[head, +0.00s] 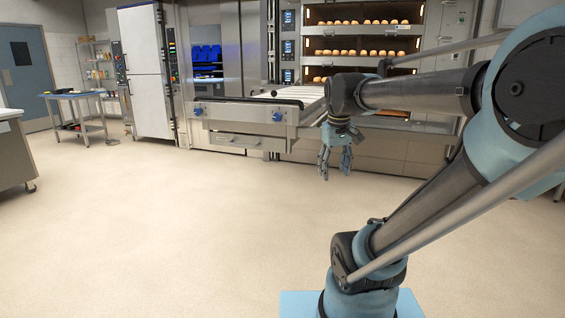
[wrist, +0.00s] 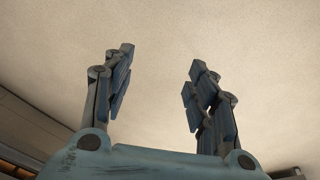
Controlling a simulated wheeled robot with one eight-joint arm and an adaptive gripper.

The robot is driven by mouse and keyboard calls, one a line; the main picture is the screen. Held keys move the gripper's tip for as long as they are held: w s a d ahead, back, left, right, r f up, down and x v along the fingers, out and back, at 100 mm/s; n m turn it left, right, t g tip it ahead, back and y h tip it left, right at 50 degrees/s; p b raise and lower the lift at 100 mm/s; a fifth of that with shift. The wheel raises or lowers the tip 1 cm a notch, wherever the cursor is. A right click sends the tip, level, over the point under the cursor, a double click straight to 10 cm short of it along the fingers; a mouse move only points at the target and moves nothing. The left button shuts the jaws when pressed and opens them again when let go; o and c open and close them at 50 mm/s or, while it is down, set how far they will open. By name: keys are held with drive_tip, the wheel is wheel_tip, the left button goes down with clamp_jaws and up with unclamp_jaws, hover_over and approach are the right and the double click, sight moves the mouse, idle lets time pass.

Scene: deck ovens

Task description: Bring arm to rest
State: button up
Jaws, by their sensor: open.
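My gripper (head: 335,176) hangs below the end of my raised arm in the head view, fingers pointing down over the floor. In the wrist view my gripper (wrist: 157,90) has its two blue-grey fingers spread apart. Nothing is between them. Behind the fingers the wrist view shows pale floor (wrist: 160,35).
A deck oven (head: 362,40) with lit decks of round buns stands at the back. A loader table (head: 245,112) with blue knobs juts out before it. A tall white cabinet (head: 143,70) and a blue-topped table (head: 75,96) stand left. Open floor (head: 160,220) spreads in front.

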drive_tip(key=s+d+f+m, duration=0.2)
drive_tip(key=s+f+m, duration=0.1)
drive_tip(key=s+f, duration=0.8)
wheel_tip(320, 180, down, 5)
drive_tip(key=shift+s+d+f, duration=0.1)
drive_tip(key=shift+s+d, duration=0.15)
drive_tip(key=shift+d, duration=0.1)
drive_tip(key=shift+w, duration=0.1)
drive_tip(key=shift+w+f, duration=0.15)
drive_tip(key=shift+w, duration=0.2)
drive_tip(key=c, duration=0.4)
drive_tip(key=shift+s, duration=0.1)
drive_tip(key=shift+c, duration=0.2)
